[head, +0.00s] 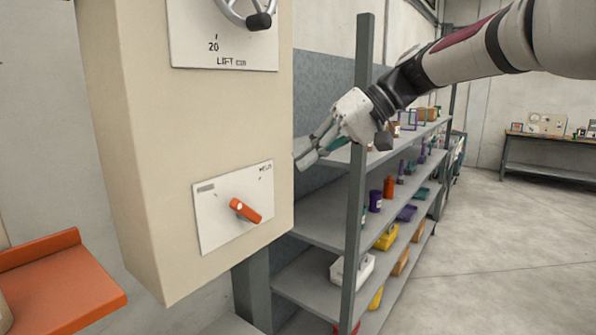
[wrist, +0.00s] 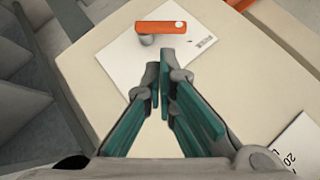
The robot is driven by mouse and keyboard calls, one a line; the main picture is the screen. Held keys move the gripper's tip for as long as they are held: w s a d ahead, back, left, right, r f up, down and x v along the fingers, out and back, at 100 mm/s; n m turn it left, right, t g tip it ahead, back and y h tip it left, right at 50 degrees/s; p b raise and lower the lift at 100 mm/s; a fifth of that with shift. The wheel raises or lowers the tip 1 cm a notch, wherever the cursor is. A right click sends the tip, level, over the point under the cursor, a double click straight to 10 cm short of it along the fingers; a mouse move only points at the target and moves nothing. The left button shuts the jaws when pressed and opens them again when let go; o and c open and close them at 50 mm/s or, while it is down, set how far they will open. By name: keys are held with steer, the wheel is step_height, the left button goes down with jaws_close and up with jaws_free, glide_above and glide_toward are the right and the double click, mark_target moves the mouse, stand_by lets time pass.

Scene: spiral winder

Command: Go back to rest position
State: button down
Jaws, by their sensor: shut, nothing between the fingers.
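An orange lever knob (head: 245,210) sits on a white plate on the cabinet's face, below and left of the gripper. In the wrist view the orange lever (wrist: 161,27) lies beyond the fingertips, and they look apart from it.
A white plate marked LIFT (head: 222,45) with a handwheel (head: 245,12) is higher on the cabinet. A grey shelf rack (head: 362,90) with bins stands behind my arm. An orange tray (head: 60,285) is at lower left. Open floor (head: 490,250) lies to the right.

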steer(key=s+d+f+m+t+h, duration=0.1)
steer(key=s+d+f+m+h, duration=0.1)
steer(key=s, duration=0.7)
steer(key=s+d+f+m+t+h, duration=0.2)
steer(key=s+d+f+h, duration=0.2)
steer(key=s+d+f, duration=0.3)
steer(key=s+d+f+m+t+h, duration=0.1)
steer(key=s+d+f+h, duration=0.3)
steer(key=s, duration=0.7)
steer(key=d+m, duration=0.1)
steer(key=d, duration=0.1)
steer(key=shift+s+d+f+t, duration=0.2)
steer(key=shift+d+f+t, duration=0.05)
steer(key=shift+d+t, duration=0.1)
